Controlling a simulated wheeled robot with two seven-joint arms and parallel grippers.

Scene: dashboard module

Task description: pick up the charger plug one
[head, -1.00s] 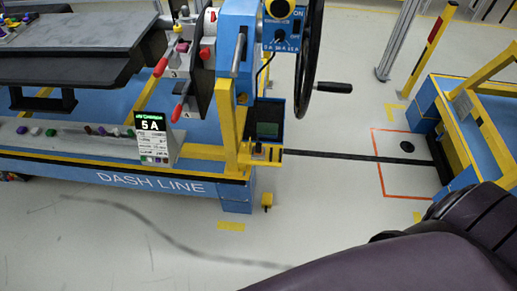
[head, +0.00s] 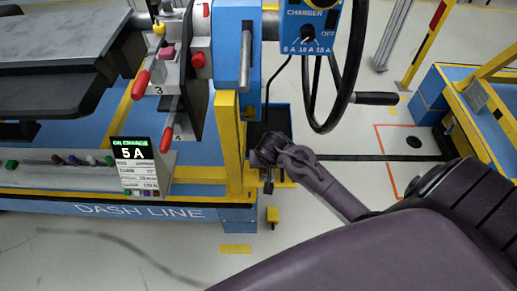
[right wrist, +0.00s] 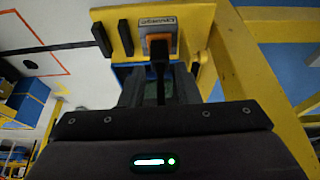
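The charger plug (right wrist: 158,48) shows in the right wrist view as a black plug with a black lead, at an orange-framed, labelled socket on a yellow bracket (right wrist: 185,18). It points straight ahead of my right gripper housing. My right gripper (head: 266,165) is at the yellow bracket beside the yellow post in the head view, and it hides the plug there. Dark grey shapes flank the lead in the wrist view, but whether the fingers are apart or closed on it is unclear. My left gripper is in neither view.
The blue charger box (head: 309,30) with a dial hangs above, beside a black steering wheel (head: 352,75). A yellow post (head: 230,140) stands close left of my gripper. A sign (head: 134,165) reads ON CHARGE, 5 A. Open floor lies in front.

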